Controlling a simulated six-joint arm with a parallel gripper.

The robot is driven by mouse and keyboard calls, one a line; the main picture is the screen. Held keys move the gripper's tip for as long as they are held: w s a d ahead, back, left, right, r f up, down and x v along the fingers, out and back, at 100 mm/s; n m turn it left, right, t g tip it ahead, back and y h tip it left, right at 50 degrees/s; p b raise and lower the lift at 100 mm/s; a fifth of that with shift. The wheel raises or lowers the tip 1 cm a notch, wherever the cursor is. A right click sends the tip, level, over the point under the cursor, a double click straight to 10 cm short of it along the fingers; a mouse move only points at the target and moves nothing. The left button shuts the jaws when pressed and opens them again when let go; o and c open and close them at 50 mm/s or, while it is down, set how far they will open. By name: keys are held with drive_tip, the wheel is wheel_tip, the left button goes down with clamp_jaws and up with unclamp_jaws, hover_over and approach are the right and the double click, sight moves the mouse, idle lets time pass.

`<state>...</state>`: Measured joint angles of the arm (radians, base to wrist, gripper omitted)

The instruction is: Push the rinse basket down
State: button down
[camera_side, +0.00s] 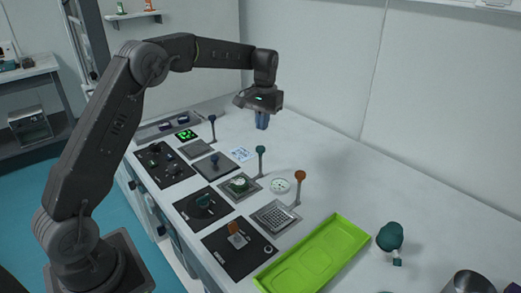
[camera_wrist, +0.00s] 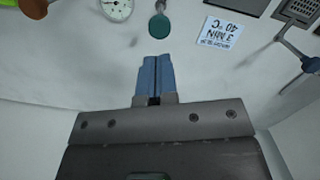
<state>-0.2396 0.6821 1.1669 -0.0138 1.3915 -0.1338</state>
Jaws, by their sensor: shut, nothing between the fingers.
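My gripper (camera_side: 262,124) has blue fingers and is shut and empty. It hangs above the back part of the white bench, well clear of the surface. In the wrist view the closed fingers (camera_wrist: 155,62) point toward a teal lever knob (camera_wrist: 159,26). I cannot tell for sure which station is the rinse basket.
A blue-knobbed lever (camera_side: 212,118) stands further back. A round dial (camera_side: 279,186) lies between the levers. A green tray (camera_side: 315,258) is in front. The bench's wall side is mostly clear.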

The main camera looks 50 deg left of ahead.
sight(261, 147)
drive_tip(key=shift+s+d+f, duration=0.1)
drive_tip(key=shift+s+f, duration=0.05)
drive_tip(key=shift+f, duration=1.3)
drive_tip(key=shift+s+f, duration=0.1)
drive_tip(key=shift+f, duration=1.45)
wheel_tip(261, 147, down, 6)
drive_tip(key=shift+r, duration=0.25)
drive_tip(key=shift+w+a+r, duration=0.2)
drive_tip(key=shift+w, duration=0.25)
drive_tip(key=shift+w+a+r, duration=0.15)
drive_tip(key=shift+w+r, duration=0.05)
drive_tip(key=shift+w, duration=0.3)
drive_tip(key=shift+w+a+r, duration=0.2)
drive_tip(key=shift+w, duration=0.25)
wheel_tip(261, 147, up, 14)
drive_tip(key=w, duration=0.1)
drive_tip(key=shift+a+f, duration=0.15)
drive_tip(key=shift+a, duration=0.1)
drive_tip(key=shift+w, duration=0.15)
